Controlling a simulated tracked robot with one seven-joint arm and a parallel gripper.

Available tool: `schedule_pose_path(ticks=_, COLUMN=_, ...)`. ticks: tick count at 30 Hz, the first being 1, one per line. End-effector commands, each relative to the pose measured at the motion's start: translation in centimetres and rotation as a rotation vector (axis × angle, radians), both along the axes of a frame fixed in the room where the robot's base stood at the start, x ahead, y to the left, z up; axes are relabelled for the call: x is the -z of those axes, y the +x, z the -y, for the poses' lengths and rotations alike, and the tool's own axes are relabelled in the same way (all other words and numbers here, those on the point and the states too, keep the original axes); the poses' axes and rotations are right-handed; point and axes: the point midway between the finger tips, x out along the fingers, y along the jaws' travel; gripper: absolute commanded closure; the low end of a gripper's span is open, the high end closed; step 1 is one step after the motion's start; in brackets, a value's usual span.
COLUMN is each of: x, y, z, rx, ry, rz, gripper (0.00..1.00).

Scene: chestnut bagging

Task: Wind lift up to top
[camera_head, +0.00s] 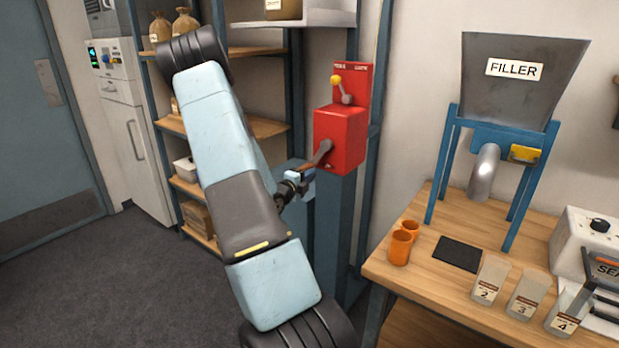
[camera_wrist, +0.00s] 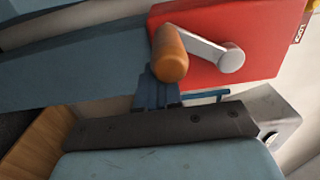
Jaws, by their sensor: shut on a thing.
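The red winch box (camera_head: 339,139) is on a blue post, and it shows at the top of the wrist view (camera_wrist: 255,25). Its crank arm (camera_head: 321,154) points down and left in the head view. The crank's wooden handle (camera_wrist: 170,55) stands out toward me. My gripper (camera_head: 302,176) is at the handle, shut on it. In the wrist view my fingers (camera_wrist: 157,88) meet the handle's lower end. A pale platform (camera_head: 293,20) with a brown container is at the top edge, partly cut off.
Shelves with sacks (camera_head: 160,28) stand behind my arm, which hides part of them. At right, a workbench (camera_head: 420,270) carries the filler (camera_head: 520,90), orange cups (camera_head: 401,246), numbered bags (camera_head: 490,278) and a sealer. Open floor (camera_head: 90,270) lies at left.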

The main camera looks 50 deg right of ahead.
Motion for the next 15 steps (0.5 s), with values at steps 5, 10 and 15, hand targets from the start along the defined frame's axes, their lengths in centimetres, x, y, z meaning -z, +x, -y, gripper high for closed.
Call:
schedule_pose_path(ticks=5, x=0.2, y=0.3, z=-0.3, rx=-0.010, ry=0.003, rz=-0.001, gripper=1.00)
schedule_pose_path(ticks=10, x=0.6, y=-0.4, z=-0.2, rx=-0.009, ry=0.004, rz=-0.003, gripper=1.00)
schedule_pose_path(ticks=15, x=0.9, y=-1.0, z=-0.2, rx=-0.007, ry=0.002, rz=-0.001, gripper=1.00)
